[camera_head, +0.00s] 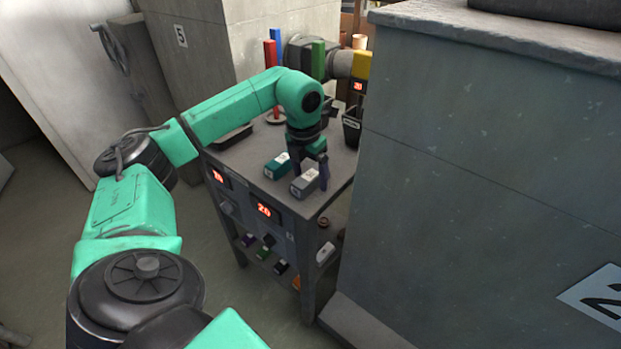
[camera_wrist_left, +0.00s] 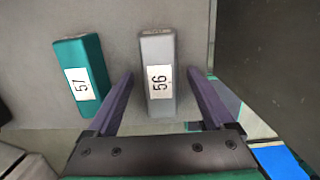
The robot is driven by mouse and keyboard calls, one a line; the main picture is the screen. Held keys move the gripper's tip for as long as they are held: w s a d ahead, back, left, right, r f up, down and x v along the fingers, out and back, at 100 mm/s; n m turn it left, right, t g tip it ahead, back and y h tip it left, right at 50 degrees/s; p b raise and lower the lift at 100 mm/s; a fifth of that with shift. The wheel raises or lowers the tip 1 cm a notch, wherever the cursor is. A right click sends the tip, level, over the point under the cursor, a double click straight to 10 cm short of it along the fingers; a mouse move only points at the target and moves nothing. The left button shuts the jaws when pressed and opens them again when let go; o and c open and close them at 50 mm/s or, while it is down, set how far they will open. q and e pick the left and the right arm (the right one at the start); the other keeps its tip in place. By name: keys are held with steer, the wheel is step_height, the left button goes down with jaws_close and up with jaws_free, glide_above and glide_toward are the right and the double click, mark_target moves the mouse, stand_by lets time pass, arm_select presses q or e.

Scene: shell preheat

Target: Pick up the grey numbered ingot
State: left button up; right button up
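The grey ingot (camera_wrist_left: 157,108) with a label reading 56 lies on the cart top, near its front edge; it also shows in the head view (camera_head: 304,184). My left gripper (camera_wrist_left: 160,82) is open, with one finger on each side of the grey ingot and visible gaps between. In the head view my left gripper (camera_head: 311,172) points down over the ingot. A teal ingot (camera_wrist_left: 80,72) labelled 57 lies just left of it, outside the left finger; it also shows in the head view (camera_head: 277,166). My right gripper is not in view.
The cart (camera_head: 236,163) has red number displays on its front and several small coloured items on a lower shelf. A large grey block (camera_head: 480,150) stands close on the right. Coloured upright bars and a dark bin (camera_head: 352,128) are at the cart's back.

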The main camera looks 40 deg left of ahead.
arm_select(q)
jaws_close()
steer(key=shift+r, duration=0.1)
